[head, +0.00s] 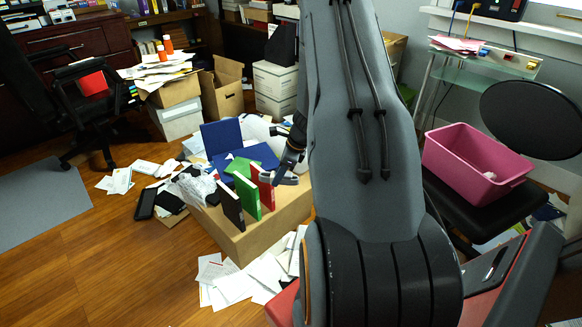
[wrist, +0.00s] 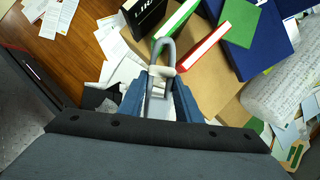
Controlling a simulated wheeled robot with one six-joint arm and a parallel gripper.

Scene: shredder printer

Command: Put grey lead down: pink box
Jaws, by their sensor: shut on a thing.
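My gripper (wrist: 158,98) is shut on the grey lead (wrist: 172,50), which shows as a bent loop between the blue fingers in the wrist view. In the head view my gripper (head: 293,150) is partly behind my arm, with the grey lead (head: 286,179) beside the red binder, above the cardboard box. I cannot tell whether the lead touches anything below. The pink box (head: 470,173) is open-topped and sits on a black chair seat at the right of the head view, well apart from my gripper. Something pale lies inside it.
Black, green and red binders (head: 247,195) stand on a cardboard box (head: 265,232), with blue folders (head: 222,137) behind. Papers (head: 245,280) litter the floor around it. A round black chair part (head: 530,118) rises beside the pink box. Wooden floor at left is mostly clear.

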